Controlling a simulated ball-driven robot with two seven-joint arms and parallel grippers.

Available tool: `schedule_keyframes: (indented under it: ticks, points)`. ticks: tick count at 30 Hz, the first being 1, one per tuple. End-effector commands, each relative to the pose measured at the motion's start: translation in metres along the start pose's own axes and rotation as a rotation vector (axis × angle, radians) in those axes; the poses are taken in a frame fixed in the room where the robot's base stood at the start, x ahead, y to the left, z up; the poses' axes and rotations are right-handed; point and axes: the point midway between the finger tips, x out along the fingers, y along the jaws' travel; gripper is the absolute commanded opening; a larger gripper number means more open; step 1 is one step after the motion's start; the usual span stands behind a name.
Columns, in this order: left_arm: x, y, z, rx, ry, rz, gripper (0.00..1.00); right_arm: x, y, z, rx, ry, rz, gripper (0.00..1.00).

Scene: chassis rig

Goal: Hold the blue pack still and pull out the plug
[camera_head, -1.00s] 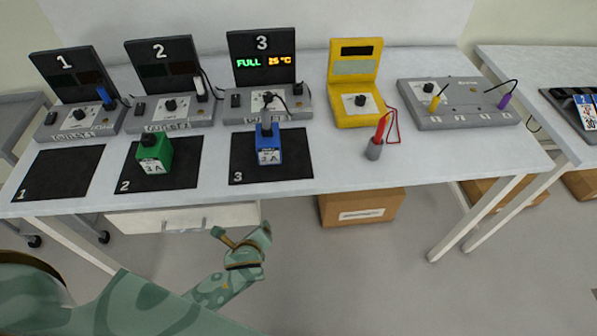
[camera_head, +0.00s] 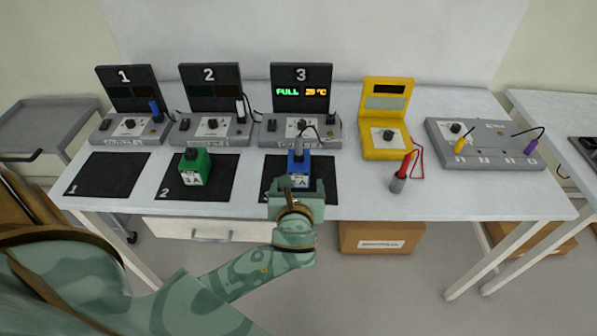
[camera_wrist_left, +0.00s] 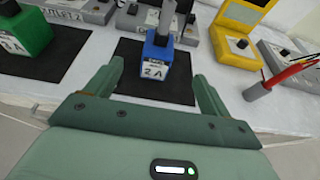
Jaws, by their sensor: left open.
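The blue pack (camera_head: 299,165) stands on the black mat marked 3 (camera_head: 327,180), in front of charger 3 (camera_head: 299,128). A grey plug (camera_head: 299,146) sits upright on top of the pack, with a dark cable running back to the charger. My left gripper (camera_head: 297,188) is open at the pack's front side. In the left wrist view its fingers (camera_wrist_left: 160,80) are apart, with the pack ahead between them. My right gripper is not in view.
A green pack (camera_head: 195,168) stands on mat 2 to the left. A yellow meter (camera_head: 387,135) and a red probe in a grey holder (camera_head: 399,178) are to the right. A grey box with yellow and purple plugs (camera_head: 485,145) is farther right. Mat 1 (camera_head: 108,175) is empty.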

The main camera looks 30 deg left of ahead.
Motion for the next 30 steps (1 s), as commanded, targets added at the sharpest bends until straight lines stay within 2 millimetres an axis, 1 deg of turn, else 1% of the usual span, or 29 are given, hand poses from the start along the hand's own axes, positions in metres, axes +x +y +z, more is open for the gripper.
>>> schedule_keyframes:
  ticks: [12, 15, 18, 21, 24, 30]
  points:
    - [0.097, 0.001, -0.004, -0.001, 0.0, 0.002, 0.82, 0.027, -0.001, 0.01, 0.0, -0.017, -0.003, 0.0]
    - [0.117, 0.0, -0.004, -0.002, 0.001, 0.001, 0.82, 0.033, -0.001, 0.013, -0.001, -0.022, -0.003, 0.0]
    - [0.132, 0.0, -0.004, -0.001, 0.002, 0.001, 0.82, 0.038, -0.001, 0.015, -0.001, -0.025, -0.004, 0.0]
    - [0.142, 0.0, -0.003, -0.001, 0.002, 0.001, 0.82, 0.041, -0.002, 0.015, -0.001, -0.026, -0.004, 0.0]
    - [0.147, 0.0, -0.002, -0.002, 0.002, 0.0, 0.82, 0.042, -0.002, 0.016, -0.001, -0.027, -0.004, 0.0]
    - [0.148, 0.0, -0.001, -0.003, 0.002, -0.001, 0.82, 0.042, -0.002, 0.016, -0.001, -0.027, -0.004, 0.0]
